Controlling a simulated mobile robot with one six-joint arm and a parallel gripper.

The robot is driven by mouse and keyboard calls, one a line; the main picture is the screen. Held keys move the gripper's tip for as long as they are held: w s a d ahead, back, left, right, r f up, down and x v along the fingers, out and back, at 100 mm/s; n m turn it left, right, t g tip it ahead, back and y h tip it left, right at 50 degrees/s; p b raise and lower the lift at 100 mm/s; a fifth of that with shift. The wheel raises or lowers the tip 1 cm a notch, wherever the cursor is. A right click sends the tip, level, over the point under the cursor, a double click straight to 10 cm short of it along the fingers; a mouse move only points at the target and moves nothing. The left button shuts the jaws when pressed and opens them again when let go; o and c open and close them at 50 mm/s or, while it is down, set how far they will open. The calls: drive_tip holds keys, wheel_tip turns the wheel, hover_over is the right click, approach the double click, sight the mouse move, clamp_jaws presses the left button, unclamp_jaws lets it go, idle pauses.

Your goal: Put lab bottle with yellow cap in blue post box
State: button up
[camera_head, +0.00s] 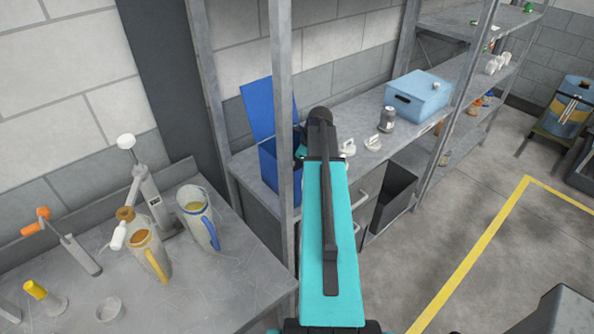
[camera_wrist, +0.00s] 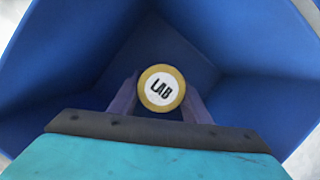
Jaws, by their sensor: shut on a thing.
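The lab bottle shows in the wrist view as a round yellow cap (camera_wrist: 161,88) with a white disc marked "LAB". My gripper (camera_wrist: 160,105) is shut on it, with a finger on either side. The blue post box (camera_wrist: 225,50) surrounds the bottle in the wrist view, its inner walls on several sides. In the head view the blue post box (camera_head: 283,172) stands on the shelf behind a metal post, its tall lid (camera_head: 258,108) raised. My arm hides the gripper and the bottle there. The bottle's body and its height above the box floor cannot be seen.
A metal shelf post (camera_head: 283,120) stands close left of my arm. A light blue box (camera_head: 420,95), a grey can (camera_head: 388,115) and white parts (camera_head: 372,143) sit to the right on the shelf. Jugs (camera_head: 199,218) and a pump stand on the left bench.

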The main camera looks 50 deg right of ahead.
drive_tip(key=shift+f, duration=0.1)
drive_tip(key=o, duration=1.2)
drive_tip(key=shift+r, duration=0.2)
drive_tip(key=b+v, duration=0.3)
drive_tip(key=v, duration=0.9)
